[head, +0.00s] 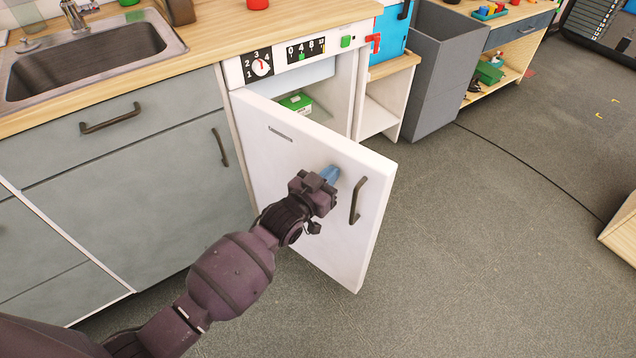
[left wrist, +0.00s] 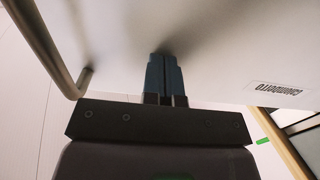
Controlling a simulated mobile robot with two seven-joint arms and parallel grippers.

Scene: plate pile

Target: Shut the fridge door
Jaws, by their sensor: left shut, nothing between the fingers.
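The white fridge door (head: 300,150) stands partly open in the head view, hinged at its left side and swung out from the cabinet. Its dark bar handle (head: 357,200) is near the free edge. My left gripper (head: 331,175) is shut and empty, its blue fingertips at the outer face of the door, just left of the handle. In the left wrist view the shut fingers (left wrist: 164,75) point at the white door panel (left wrist: 220,45), with the handle (left wrist: 50,50) at the left. I cannot tell whether the tips touch the panel. My right gripper is not in view.
A green box (head: 297,102) sits inside the open fridge. Above it is a control panel (head: 290,55) with a dial. Grey cabinets (head: 120,180) with a sink (head: 85,60) stand at the left. A grey bin (head: 440,75) stands beyond the fridge.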

